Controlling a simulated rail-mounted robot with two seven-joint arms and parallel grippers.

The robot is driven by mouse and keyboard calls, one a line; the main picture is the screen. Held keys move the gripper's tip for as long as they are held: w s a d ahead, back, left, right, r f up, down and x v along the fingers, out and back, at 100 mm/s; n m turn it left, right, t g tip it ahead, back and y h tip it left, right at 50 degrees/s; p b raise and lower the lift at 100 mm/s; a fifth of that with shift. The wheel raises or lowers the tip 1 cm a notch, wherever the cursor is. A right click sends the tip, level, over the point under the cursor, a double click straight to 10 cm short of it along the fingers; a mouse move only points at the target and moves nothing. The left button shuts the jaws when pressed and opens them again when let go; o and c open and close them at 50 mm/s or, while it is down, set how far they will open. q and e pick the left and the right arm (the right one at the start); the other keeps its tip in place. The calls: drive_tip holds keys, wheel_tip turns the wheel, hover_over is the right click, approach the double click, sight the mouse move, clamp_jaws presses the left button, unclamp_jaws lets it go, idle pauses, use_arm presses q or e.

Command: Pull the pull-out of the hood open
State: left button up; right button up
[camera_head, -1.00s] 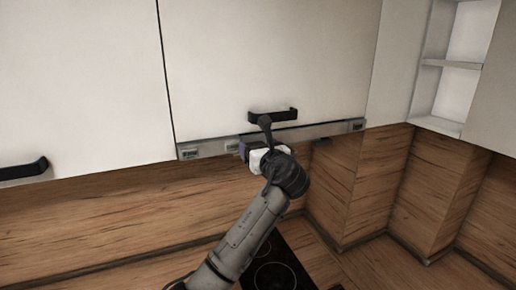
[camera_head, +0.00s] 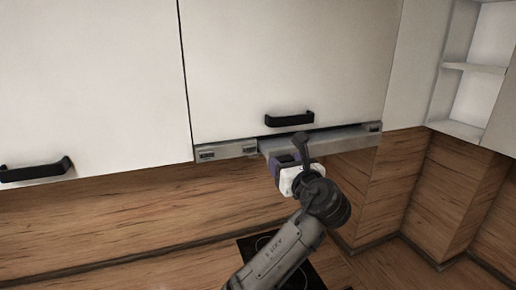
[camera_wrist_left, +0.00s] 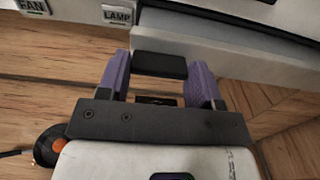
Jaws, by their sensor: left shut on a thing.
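The hood's pull-out (camera_head: 345,138) is a grey metal strip under the white cabinet door. It stands out somewhat from the fixed strip (camera_head: 235,150) at its left, so it is partly open. My left gripper (camera_head: 280,160), with purple fingers, is at the pull-out's lower front edge. In the left wrist view the purple fingers (camera_wrist_left: 158,72) are shut on a small black handle (camera_wrist_left: 158,64) on the pull-out, one finger on each side. The pull-out (camera_wrist_left: 225,50) also shows there. My right gripper is not in view.
A black door handle (camera_head: 289,119) is just above the pull-out. FAN (camera_wrist_left: 33,6) and LAMP (camera_wrist_left: 117,15) buttons are on the strip to the left. A black cooktop (camera_head: 262,243) lies below. Open shelves (camera_head: 470,67) are at the right. The space in front of the wooden splashback (camera_head: 140,210) is clear.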

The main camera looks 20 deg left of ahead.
use_arm(q)
drive_tip(key=p+v, duration=0.1)
drive_tip(key=v, duration=0.6)
drive_tip(key=shift+d, duration=0.1)
drive_tip(key=o, duration=1.3)
drive_tip(key=shift+s, duration=0.1)
drive_tip(key=shift+b+v, duration=1.8)
drive_tip(key=shift+v, duration=5.1)
